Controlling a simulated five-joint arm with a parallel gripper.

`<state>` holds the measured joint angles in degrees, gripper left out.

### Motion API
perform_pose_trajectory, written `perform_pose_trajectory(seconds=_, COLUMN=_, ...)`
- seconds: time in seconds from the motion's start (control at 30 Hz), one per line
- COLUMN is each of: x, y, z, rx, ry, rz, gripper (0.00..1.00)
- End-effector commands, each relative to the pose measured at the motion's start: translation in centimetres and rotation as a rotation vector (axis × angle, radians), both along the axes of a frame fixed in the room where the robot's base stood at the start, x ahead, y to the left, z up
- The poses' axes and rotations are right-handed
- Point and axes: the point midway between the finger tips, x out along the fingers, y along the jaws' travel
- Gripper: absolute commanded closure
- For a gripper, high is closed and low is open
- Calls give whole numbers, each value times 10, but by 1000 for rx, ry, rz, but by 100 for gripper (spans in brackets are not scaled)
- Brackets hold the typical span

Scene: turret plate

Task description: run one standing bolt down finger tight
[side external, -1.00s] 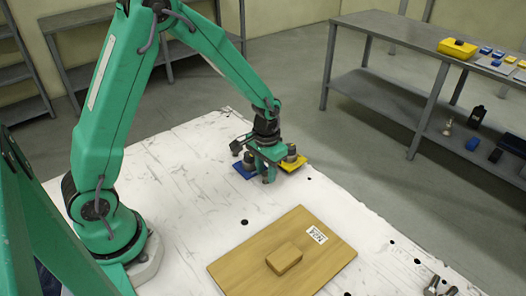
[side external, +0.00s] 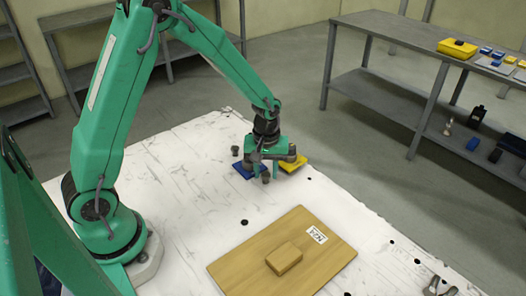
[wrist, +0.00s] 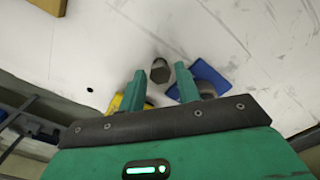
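My gripper (wrist: 160,70) is open, its two green fingers apart. A dark grey hex-headed bolt (wrist: 160,73) shows between the fingertips and slightly beyond them, with a visible gap on each side. This is probably the short dark post (side external: 265,177) at the front of the gripper in the side view. A blue plate (side external: 243,172) is to the left of the gripper and a yellow plate (side external: 296,162) to its right. Another dark post (side external: 235,151) stands at the left.
A wooden board (side external: 232,268) with a small wooden block (side external: 284,258) and a printed label (side external: 316,234) lies in front on the white table (side external: 160,160). Metal parts (side external: 438,287) lie at the lower right edge. The table left of the gripper is mostly clear.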

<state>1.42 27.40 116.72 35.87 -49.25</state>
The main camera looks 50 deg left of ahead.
Motion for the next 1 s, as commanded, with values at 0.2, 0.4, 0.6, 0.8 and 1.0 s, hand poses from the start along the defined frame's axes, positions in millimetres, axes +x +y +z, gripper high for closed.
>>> perform_pose_trajectory(seconds=0.2, x=0, y=0, z=0, rx=0, ry=0, rz=166, gripper=67)
perform_pose_trajectory(seconds=0.4, x=0, y=0, z=0, rx=0, ry=0, rz=319, gripper=67)
perform_pose_trajectory(seconds=0.6, x=0, y=0, z=0, rx=0, ry=0, rz=459, gripper=67)
perform_pose_trajectory(seconds=0.8, x=0, y=0, z=0, rx=0, ry=0, rz=548, gripper=67)
perform_pose_trajectory(seconds=1.0, x=0, y=0, z=0, rx=0, ry=0, rz=579, gripper=67)
